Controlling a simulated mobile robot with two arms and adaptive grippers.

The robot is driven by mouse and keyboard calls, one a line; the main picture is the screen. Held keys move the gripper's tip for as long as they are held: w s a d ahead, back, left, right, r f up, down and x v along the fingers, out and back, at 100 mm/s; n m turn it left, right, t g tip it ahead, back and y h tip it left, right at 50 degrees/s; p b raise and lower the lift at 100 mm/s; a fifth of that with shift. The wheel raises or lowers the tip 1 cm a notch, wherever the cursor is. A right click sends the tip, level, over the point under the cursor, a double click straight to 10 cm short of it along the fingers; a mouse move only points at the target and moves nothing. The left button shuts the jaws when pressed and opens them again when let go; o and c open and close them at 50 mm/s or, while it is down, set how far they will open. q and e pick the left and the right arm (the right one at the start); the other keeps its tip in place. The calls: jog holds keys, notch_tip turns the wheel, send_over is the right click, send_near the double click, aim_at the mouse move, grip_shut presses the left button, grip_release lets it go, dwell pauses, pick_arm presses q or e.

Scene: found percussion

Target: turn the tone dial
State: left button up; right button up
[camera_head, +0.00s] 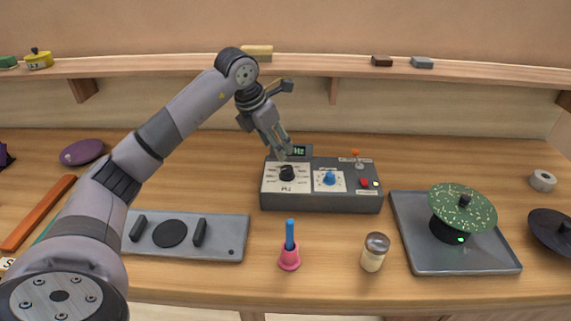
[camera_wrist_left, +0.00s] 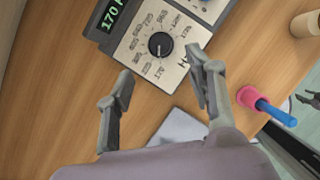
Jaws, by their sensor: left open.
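The tone box (camera_head: 320,201) is a dark grey unit on the table, with a black dial (camera_head: 287,172) on a cream scale panel at its left. The black dial also shows in the left wrist view (camera_wrist_left: 160,45), ringed by numbers, its pointer line toward the lower part of the scale. A display (camera_wrist_left: 112,14) with green digits reading about 170 sits beside the panel. My left gripper (camera_head: 284,152) is above and just behind the dial, pointing down. In the wrist view its open fingers (camera_wrist_left: 161,78) are spread, apart from the dial, with nothing between them.
A blue knob (camera_head: 328,177) and a red button (camera_head: 365,182) share the box. In front stand a pink holder (camera_head: 289,261) with a blue handle and a small jar (camera_head: 374,252). A grey tray (camera_head: 465,263) with a green speckled disc is right; a grey plate (camera_head: 190,249) is left.

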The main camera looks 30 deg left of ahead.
aim_at(286, 168)
pick_arm(q)
jog(key=p+x, duration=0.1)
jog(key=x, duration=0.8)
jog(key=shift+w+f, duration=0.1)
jog(key=shift+w, duration=0.05)
jog(key=shift+w+f+p, duration=0.15)
jog(key=shift+f+p, duration=0.15)
jog(key=shift+f, duration=0.1)
jog(key=shift+c, duration=0.7)
jog(key=c, duration=1)
pick_arm(e)
jog(key=shift+w+a+r, duration=0.2)
jog(key=shift+w+r, duration=0.25)
jog(key=shift+w+a+r, duration=0.2)
jog(key=shift+w+r, duration=0.25)
pick_arm(q)
jog(key=shift+m, duration=0.3)
pick_arm(e)
jog(key=shift+f, duration=0.15)
